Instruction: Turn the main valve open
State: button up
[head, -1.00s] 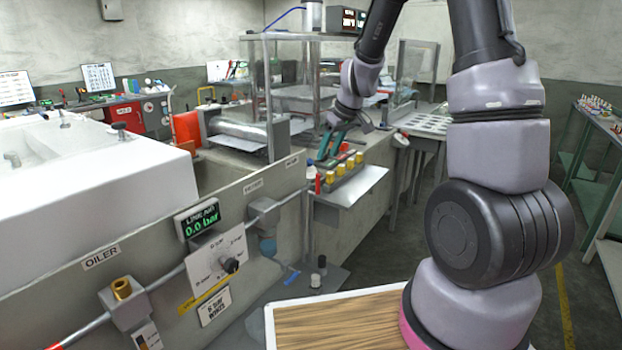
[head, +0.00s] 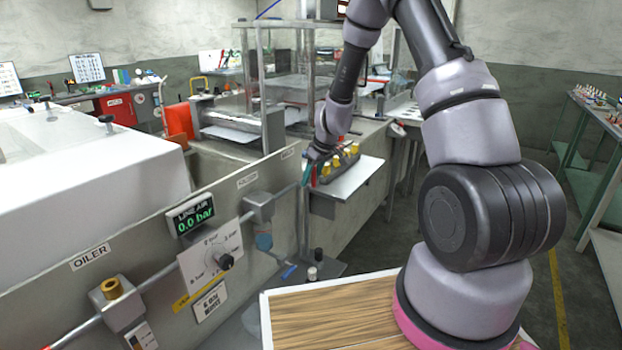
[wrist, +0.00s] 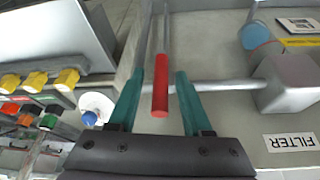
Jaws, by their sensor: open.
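The main valve appears to be the lever with a red handle (wrist: 159,98) on the silver pipe (wrist: 225,88), left of the filter in the wrist view. A small red part of the handle (head: 313,176) shows in the head view. My gripper (wrist: 160,74) has teal fingers and is open, with one finger on each side of the red handle. Visible gaps separate both fingers from it. My gripper (head: 306,172) also shows in the head view at the pipe's far end. The valve body is mostly hidden there. The gauge display (head: 191,217) reads 0.0 bar.
A shelf (head: 350,187) with several yellow-topped knobs (wrist: 68,77) stands beside my gripper. The filter block (wrist: 290,84) is to its right in the wrist view. A regulator dial (head: 225,261) and an oiler (head: 113,289) sit nearer along the pipe.

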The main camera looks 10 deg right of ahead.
jog(key=shift+f, duration=0.15)
grip_shut()
dwell(1.4)
